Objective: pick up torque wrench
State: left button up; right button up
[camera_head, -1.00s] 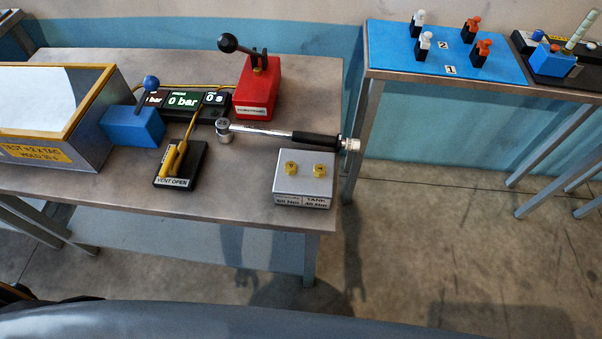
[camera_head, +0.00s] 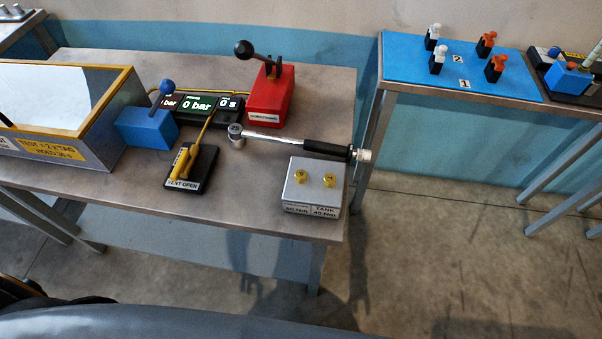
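The torque wrench (camera_head: 284,141) lies on the metal table (camera_head: 225,215) near its right end. It has a silver shaft, a round socket head at the left and a black grip ending in a silver knob at the right. The knob end reaches the table's right edge, behind a grey box (camera_head: 312,182) with two yellow knobs on top. Neither gripper is identifiable in the view. A dark part at the lower left corner is too cut off to tell.
A red block with a black lever (camera_head: 270,95) stands behind the wrench. A vent switch (camera_head: 191,166), a blue block (camera_head: 146,128), a display (camera_head: 198,105) and an open-topped tank (camera_head: 107,136) stand to the left. A second table with a blue mat (camera_head: 407,69) is at the right, across a gap.

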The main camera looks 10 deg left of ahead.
aim_at(237, 134)
jog(key=l+u, duration=0.25)
jog(key=l, duration=0.25)
jog(key=l+u, duration=0.2)
jog(key=l, duration=0.3)
jog(key=k+l+u, duration=0.25)
jog(key=l, duration=0.25)
jog(key=i, duration=0.1)
